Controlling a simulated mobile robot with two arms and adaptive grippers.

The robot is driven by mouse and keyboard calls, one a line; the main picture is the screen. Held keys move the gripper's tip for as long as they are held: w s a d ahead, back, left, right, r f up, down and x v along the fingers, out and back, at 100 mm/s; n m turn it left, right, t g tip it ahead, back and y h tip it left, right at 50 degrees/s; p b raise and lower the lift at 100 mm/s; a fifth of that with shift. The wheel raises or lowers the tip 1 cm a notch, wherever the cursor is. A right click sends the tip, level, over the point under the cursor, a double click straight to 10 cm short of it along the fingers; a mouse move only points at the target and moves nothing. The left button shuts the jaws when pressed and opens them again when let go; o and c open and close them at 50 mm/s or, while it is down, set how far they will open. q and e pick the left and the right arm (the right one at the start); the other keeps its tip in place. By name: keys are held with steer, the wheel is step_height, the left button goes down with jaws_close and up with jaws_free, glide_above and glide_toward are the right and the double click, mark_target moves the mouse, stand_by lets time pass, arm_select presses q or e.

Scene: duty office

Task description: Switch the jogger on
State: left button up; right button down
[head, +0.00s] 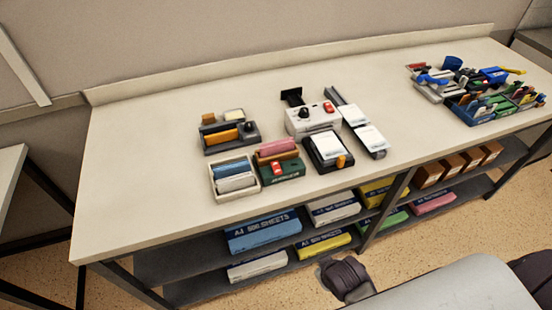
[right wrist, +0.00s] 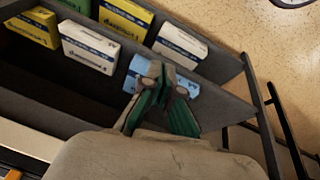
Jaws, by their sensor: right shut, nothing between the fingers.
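A small green device with a red switch (head: 277,168) stands near the front of the worktable, with a pink and tan stack on it. It looks like the jogger, but its lettering is too small to read. Behind it, a white machine (head: 312,119) has a black knob and a red switch. The position of either switch cannot be told. My right gripper (right wrist: 160,78) is shut and empty, in front of the shelves. A dark gripper (head: 345,276), apparently the same one, shows below the table's front edge, well apart from the devices. My left gripper is not in view.
On the worktable (head: 140,160) stand a white tray (head: 232,192), a grey unit with orange (head: 229,134), a black device with white paper (head: 327,150) and a long grey device (head: 362,128). A cluttered organiser (head: 485,108) is at right. Paper packs (head: 262,232) fill shelves below. The table's left end is clear.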

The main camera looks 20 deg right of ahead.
steer(key=w+d+r+n+t+h, duration=0.1)
steer(key=w+d+r+t, duration=0.15)
steer(key=w+r, duration=0.45)
steer(key=w+d+r+t+h+p, duration=0.1)
steer(key=w+r+t, duration=0.25)
steer(key=r, duration=0.65)
steer(key=w+d+r+n+t+h, duration=0.1)
steer(key=w+d+r+t+h, duration=0.2)
steer(key=r, duration=0.6)
steer(key=w+a+r+n+t+y, duration=0.4)
steer(key=a+r+n+y, duration=0.15)
steer(key=r, duration=0.25)
steer(key=w+a+r+n+t+y, duration=0.3)
steer(key=a+r+n+t+y, duration=0.1)
steer(key=r+n, duration=0.4)
steer(key=w+a+f+n+g+y, duration=0.25)
steer(key=a+n+g+y, duration=0.55)
steer(key=n, duration=0.5)
steer(key=w+d+f+n+g+h, duration=0.3)
steer(key=d+f+h, duration=0.3)
steer(key=f, duration=0.5)
steer(key=shift+w+d+f+n+g+p, duration=0.3)
steer(key=shift+d+f+n+g+p, duration=0.1)
steer(key=shift+n+g, duration=0.25)
